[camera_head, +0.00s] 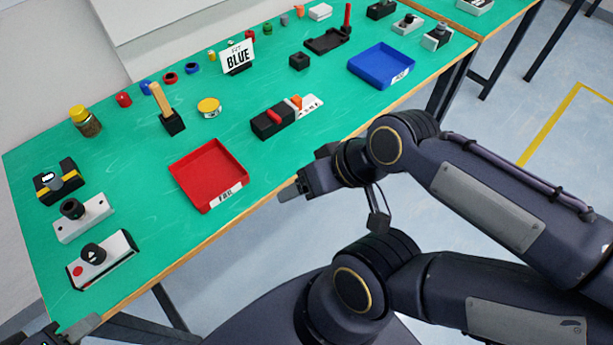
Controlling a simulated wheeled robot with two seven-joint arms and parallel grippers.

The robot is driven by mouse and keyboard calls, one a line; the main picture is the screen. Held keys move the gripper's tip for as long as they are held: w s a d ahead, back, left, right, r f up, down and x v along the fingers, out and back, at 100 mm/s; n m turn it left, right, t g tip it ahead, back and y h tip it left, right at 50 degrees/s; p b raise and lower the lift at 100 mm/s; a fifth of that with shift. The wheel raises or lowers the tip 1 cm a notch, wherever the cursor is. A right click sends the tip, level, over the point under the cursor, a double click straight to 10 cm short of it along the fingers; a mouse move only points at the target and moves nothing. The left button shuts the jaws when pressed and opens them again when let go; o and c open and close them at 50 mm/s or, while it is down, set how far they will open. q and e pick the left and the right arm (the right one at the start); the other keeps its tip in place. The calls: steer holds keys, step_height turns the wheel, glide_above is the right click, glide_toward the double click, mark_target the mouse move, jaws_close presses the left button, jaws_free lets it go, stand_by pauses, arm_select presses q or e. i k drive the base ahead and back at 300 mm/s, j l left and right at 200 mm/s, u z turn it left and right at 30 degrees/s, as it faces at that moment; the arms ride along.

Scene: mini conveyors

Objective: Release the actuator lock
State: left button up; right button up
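No part is plainly labelled as the actuator lock. A black box with a yellow band and a small white mark (60,184) sits at the table's left end. Below it are a pale plate with a black knob (83,217) and a grey-white box with a black knob and red button (101,260). Farther right is a black block with a red part and orange lever (286,116). My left gripper (82,325) only just enters at the bottom left corner, below these; its fingers are mostly cut off. My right gripper (292,189) hangs off the table's front edge, seen side-on.
A red tray (209,174) lies mid-table and a blue tray (381,66) farther right. A yellow-lidded jar (86,121), wooden-handled block (167,109) and "BLUE" sign (238,57) stand toward the back. Bare green surface lies between the left devices and the red tray.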

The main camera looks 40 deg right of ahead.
mark_target(277, 120)
steer(key=l+u, duration=0.15)
steer(key=l, duration=0.45)
steer(key=l+u, duration=0.2)
steer(key=l, duration=0.4)
steer(key=k+l+u, duration=0.15)
steer(key=l, duration=0.45)
steer(key=l+u, duration=0.15)
steer(key=l, duration=0.45)
steer(key=j+z, duration=0.1)
steer(key=z, duration=0.35)
steer(key=i+j, duration=0.05)
